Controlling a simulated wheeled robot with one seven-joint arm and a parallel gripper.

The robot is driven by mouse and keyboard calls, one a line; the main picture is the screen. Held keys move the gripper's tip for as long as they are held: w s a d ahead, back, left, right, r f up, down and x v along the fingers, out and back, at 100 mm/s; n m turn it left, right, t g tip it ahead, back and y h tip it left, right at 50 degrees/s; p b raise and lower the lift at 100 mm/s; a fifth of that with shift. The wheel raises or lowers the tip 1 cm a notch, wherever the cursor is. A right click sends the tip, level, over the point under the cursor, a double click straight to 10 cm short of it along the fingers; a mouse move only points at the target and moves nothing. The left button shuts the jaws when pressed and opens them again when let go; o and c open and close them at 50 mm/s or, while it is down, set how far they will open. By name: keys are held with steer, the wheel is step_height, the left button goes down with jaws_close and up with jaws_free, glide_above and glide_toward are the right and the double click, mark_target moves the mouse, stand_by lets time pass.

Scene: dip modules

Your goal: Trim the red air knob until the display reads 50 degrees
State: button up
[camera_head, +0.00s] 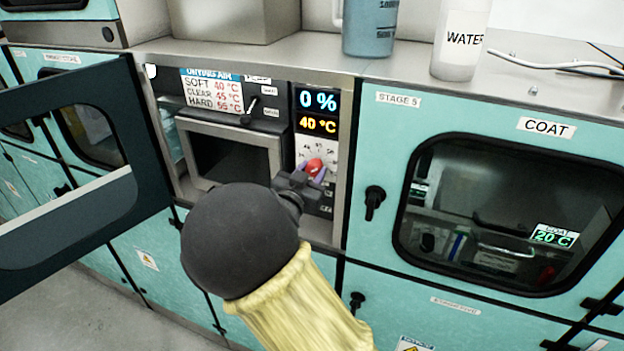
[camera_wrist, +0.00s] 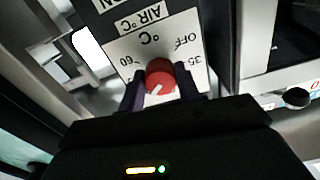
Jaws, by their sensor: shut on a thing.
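The red air knob (camera_head: 314,167) sits on a white dial plate on the control panel, below the display. In the wrist view the red knob (camera_wrist: 160,77) shows a white pointer mark, on a plate lettered AIR °C with OFF, 35 and 60. My gripper (camera_head: 311,172) is at the knob, with one dark finger on each side; in the wrist view my gripper (camera_wrist: 160,88) is shut on it. The display (camera_head: 318,124) reads 40 °C in yellow, under a blue 0 % reading (camera_head: 318,100).
An open dark-framed door (camera_head: 95,190) stands out at the left. A card (camera_head: 212,92) lists SOFT 40, CLEAR 45 and HARD 55 °C. A small black lever (camera_head: 249,110) is left of the displays. The COAT window (camera_head: 480,230) is at the right. A blue jug (camera_head: 370,30) and WATER bottle (camera_head: 461,40) stand above.

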steer(key=m+b, duration=0.1)
steer(key=b, duration=0.1)
steer(key=m+b, duration=0.3)
steer(key=b, duration=0.1)
steer(key=shift+f+m, duration=0.3)
steer(key=m+b, duration=0.3)
steer(key=b, duration=0.2)
steer(key=shift+m, duration=0.3)
steer(key=m+b, duration=0.4)
steer(key=b, duration=0.1)
steer(key=shift+r+m+b, duration=0.2)
steer(key=shift+m+b, duration=0.4)
steer(key=shift+b, duration=0.3)
steer(key=shift+r, duration=0.1)
steer(key=o, duration=1)
steer(key=shift+c, duration=0.2)
steer(key=shift+s+a, duration=0.1)
